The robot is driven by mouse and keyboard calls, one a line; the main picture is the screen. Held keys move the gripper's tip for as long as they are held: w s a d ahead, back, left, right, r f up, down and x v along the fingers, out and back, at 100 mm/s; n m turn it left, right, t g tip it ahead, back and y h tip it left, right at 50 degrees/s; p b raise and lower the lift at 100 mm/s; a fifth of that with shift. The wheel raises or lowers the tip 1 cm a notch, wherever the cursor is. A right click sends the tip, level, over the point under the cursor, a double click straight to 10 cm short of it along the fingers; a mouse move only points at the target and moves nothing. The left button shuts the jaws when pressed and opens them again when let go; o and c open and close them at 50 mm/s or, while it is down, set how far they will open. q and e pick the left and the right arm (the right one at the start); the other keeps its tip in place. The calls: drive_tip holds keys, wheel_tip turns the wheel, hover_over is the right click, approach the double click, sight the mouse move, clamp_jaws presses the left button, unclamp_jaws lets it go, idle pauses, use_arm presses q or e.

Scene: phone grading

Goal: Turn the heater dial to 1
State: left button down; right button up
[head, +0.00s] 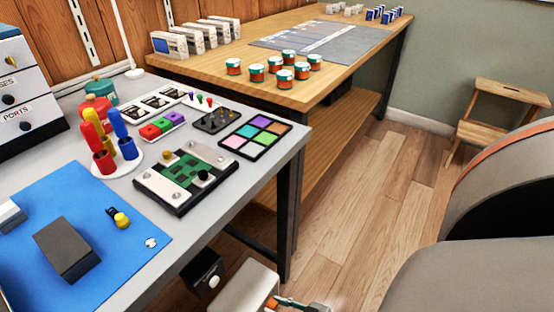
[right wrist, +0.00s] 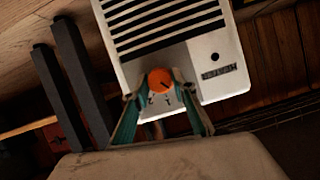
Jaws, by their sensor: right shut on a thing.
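The white heater (right wrist: 213,62) fills the upper middle of the right wrist view, with dark slats and a front panel. Its round orange dial (right wrist: 159,79) has a short dark pointer line slanting toward the lower right. My left gripper is out of view.
A dark box with a white knob (head: 205,274) stands left of the heater. The grey table (head: 262,177) with phone parts and tools is above. A wooden bench (head: 215,67) stands behind, and a step stool (head: 500,110) at right. Open wooden floor lies between.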

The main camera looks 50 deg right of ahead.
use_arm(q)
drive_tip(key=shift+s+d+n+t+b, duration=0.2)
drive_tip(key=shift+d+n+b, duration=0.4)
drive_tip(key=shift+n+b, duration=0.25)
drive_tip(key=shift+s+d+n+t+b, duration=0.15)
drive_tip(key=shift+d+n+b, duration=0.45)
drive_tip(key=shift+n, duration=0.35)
use_arm(e)
drive_tip(key=shift+d+f+m+t+y, duration=0.15)
drive_tip(key=shift+m+y, duration=0.65)
drive_tip(key=shift+m, duration=0.4)
drive_tip(key=shift+d+m+t+y, duration=0.15)
drive_tip(key=shift+m+y, duration=0.65)
drive_tip(key=shift+m, duration=0.4)
drive_tip(key=shift+a, duration=0.15)
drive_tip(key=o, duration=1.1)
drive_tip(key=shift+c, duration=0.2)
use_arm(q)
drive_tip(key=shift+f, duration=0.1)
use_arm(e)
drive_tip(key=v, duration=1.2)
